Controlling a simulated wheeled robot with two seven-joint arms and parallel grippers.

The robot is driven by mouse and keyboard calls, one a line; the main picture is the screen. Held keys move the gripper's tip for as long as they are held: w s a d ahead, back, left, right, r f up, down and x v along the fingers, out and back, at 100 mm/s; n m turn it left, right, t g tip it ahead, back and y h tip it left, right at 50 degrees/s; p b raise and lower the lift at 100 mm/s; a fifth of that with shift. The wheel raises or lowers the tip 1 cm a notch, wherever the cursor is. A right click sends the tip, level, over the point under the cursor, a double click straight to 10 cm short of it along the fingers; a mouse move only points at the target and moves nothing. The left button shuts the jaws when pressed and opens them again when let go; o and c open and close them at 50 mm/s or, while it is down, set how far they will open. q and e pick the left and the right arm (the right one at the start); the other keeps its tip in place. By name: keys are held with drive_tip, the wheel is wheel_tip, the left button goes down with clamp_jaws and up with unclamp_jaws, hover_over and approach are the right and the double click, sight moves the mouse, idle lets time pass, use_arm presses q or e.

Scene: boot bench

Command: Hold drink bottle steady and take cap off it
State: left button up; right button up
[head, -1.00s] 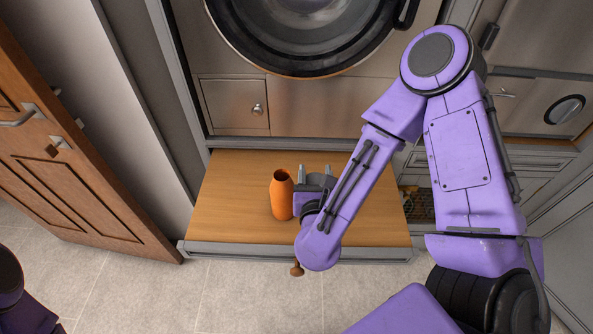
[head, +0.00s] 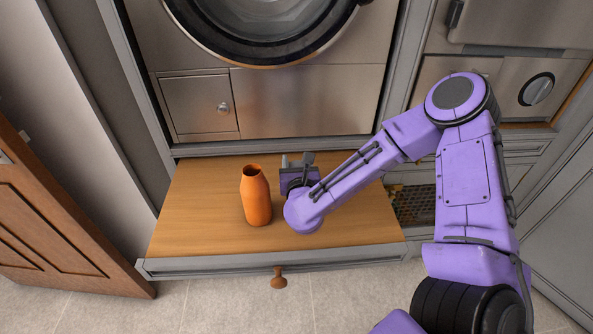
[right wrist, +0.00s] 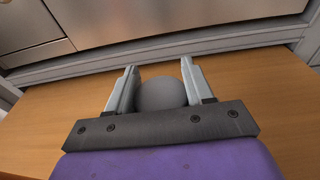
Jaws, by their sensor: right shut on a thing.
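The orange drink bottle (head: 256,200) stands upright on the wooden bench top, with its mouth open and uncovered. My right gripper (head: 297,160) is just right of the bottle's upper part, apart from it, with its fingers pointing toward the back. In the right wrist view, my right gripper (right wrist: 158,72) is shut on a grey rounded thing, which looks like the cap (right wrist: 160,93). The cap is hard to make out in the head view. My left gripper is not in view, and nothing holds the bottle.
The wooden bench top (head: 195,215) is clear around the bottle. Its front has a brown knob (head: 278,280). A steel appliance with a round door (head: 265,30) stands behind. A dark mesh basket (head: 412,205) is at the right, and a wooden door (head: 50,230) at the left.

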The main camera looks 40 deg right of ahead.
wheel_tip(320, 180, down, 2)
drive_tip(key=shift+f, duration=0.25)
drive_tip(key=shift+s, duration=0.1)
drive_tip(key=shift+f+b, duration=0.65)
drive_tip(key=shift+b, duration=0.05)
drive_tip(key=shift+r, duration=0.1)
drive_tip(key=o, duration=1.2)
drive_tip(key=shift+c, duration=0.2)
